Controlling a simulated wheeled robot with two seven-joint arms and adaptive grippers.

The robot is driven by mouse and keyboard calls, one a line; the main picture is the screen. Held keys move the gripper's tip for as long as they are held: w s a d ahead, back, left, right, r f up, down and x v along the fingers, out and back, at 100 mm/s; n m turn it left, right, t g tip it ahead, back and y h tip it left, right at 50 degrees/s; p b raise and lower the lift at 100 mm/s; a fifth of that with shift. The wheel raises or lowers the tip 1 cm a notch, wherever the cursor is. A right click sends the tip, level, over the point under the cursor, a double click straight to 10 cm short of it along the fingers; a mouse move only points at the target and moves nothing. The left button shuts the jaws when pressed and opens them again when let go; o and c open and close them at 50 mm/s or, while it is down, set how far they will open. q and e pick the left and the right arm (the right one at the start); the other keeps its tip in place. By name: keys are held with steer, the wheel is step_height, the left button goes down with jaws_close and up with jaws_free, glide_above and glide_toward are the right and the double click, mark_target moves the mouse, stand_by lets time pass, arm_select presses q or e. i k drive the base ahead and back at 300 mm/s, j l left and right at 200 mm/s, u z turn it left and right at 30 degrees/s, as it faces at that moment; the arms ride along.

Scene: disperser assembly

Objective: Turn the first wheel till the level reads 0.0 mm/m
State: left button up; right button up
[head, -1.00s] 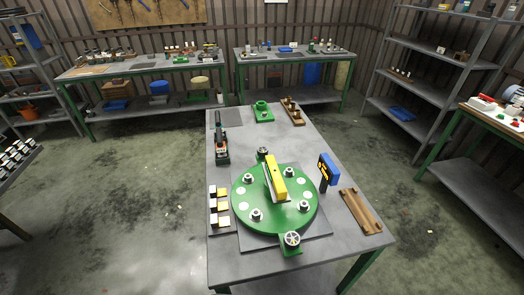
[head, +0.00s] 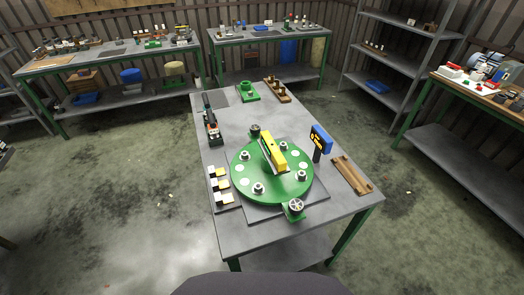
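A round green disc (head: 243,183) lies on a dark square plate (head: 262,215) on the grey table (head: 276,239). A yellow level (head: 272,152) stands across its middle. One handwheel (head: 295,206) sits at the disc's near right edge, on a green bracket. Another handwheel (head: 255,130) is at the far edge. I cannot tell which is the first wheel. A blue device with a dark, yellow-marked face (head: 321,140), perhaps the level's readout, stands right of the disc. Its reading is too small to read. Neither gripper is in view.
A tool (head: 211,124) and a rack of pale blocks (head: 220,188) line the table's left side. A wooden tray (head: 352,175) lies at the right. A green block (head: 247,91) and a wooden holder (head: 277,89) stand at the far end. Floor is open around the table.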

mark_target(254, 129)
steer(key=k+j+z, duration=0.3)
steer(key=j, duration=0.35)
steer(key=k+j+z, duration=0.25)
steer(key=j, duration=0.35)
steer(key=k+j+z, duration=0.3)
steer(key=k+j, duration=0.2)
steer(key=i+j+z, duration=0.5)
steer(key=j, duration=0.25)
steer(key=j+z, duration=0.25)
steer(key=j, duration=0.15)
steer(key=i+j+z, duration=0.25)
steer(key=j, duration=0.25)
steer(key=j+z, duration=0.25)
steer(key=j, duration=0.2)
